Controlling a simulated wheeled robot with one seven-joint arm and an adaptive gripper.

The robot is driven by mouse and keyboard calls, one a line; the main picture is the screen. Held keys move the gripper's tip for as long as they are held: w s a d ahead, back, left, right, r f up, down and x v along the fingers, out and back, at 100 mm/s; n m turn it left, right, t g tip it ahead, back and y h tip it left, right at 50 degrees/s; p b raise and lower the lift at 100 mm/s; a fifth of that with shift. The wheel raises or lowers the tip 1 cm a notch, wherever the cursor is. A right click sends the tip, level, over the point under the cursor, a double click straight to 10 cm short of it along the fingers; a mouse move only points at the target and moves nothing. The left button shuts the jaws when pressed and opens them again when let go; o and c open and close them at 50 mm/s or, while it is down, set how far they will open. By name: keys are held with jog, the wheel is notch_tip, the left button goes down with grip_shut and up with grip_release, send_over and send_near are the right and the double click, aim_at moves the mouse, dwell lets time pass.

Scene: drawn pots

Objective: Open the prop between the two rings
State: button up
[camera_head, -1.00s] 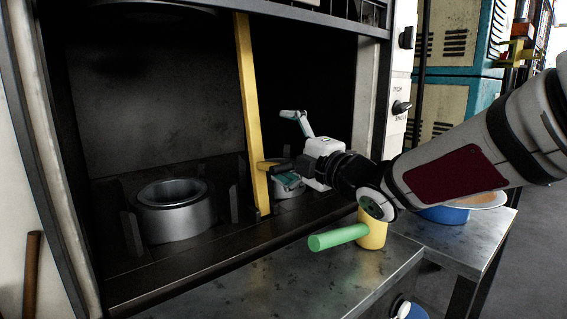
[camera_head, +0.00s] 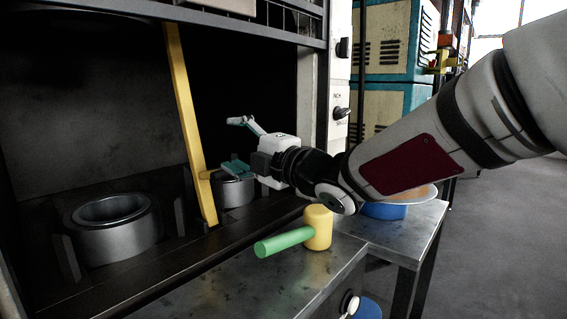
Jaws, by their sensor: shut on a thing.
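The prop (camera_head: 187,110) is a long yellow bar that leans slightly, its foot on the dark floor of the cabinet between the two rings. The left ring (camera_head: 112,243) is thick, grey and fully in view. The right ring (camera_head: 236,196) is grey, stands behind my gripper and is partly hidden. My gripper (camera_head: 236,146) is beside the prop, on its right and above the right ring. One grey finger points up and left; a teal pad is lower, near a short yellow stub on the prop. It is shut on the prop, though the contact is small and hard to see.
A mallet with a yellow head (camera_head: 318,228) and green handle (camera_head: 283,241) lies on the metal bench (camera_head: 235,282) in front. The cabinet's right post (camera_head: 309,100) stands close behind my gripper.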

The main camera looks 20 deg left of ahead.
jog(key=shift+d+f, duration=0.3)
jog(key=shift+f, duration=0.2)
jog(key=shift+c, duration=1.2)
jog(key=r+v, duration=0.1)
jog(key=v, duration=1.1)
jog(key=shift+s, duration=0.15)
jog(key=shift+d+b, duration=0.15)
jog(key=shift+b, duration=0.2)
